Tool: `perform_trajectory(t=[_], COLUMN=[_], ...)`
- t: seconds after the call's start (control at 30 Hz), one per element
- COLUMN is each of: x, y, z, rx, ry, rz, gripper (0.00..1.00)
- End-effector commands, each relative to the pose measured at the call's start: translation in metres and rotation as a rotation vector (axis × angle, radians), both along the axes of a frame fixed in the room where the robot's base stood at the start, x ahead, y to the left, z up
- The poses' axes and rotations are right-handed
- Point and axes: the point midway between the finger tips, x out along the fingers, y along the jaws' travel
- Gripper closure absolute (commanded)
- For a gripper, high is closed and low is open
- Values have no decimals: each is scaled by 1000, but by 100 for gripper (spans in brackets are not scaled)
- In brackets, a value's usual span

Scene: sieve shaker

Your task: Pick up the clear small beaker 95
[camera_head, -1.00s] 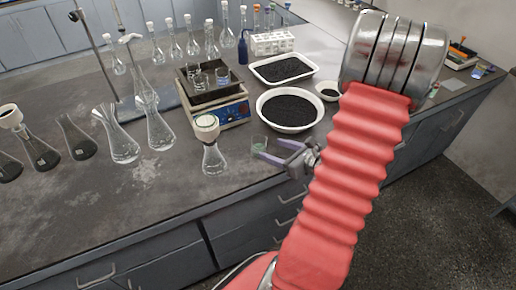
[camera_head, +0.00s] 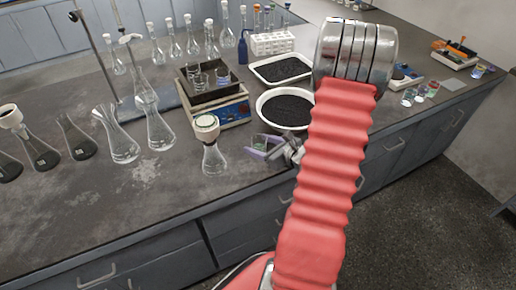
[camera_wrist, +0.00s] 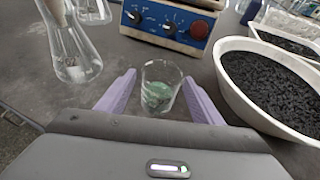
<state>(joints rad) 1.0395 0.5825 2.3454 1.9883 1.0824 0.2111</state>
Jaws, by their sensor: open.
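A clear small beaker (camera_wrist: 161,88) with a greenish patch low in its glass stands upright on the dark bench. My gripper (camera_wrist: 158,80) is open, with one purple finger on each side of the beaker. A gap shows between the glass and each finger at the tips; contact lower down I cannot tell. In the head view my gripper (camera_head: 262,149) is low at the front of the bench, and the beaker (camera_head: 260,145) is small and partly hidden between the fingers. I cannot read any number on it.
A stoppered flask (camera_head: 213,158) stands close on the left. A white bowl of black granules (camera_wrist: 272,85) is close on the right. The bench's front edge is near.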

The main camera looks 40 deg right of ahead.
Motion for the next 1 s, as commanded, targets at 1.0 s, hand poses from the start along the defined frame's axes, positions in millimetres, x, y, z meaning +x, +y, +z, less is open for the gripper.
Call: perform_trajectory(t=[1.0], x=[48], y=[1], z=[-18], rx=[0], ry=[0], rz=[0], gripper=[40])
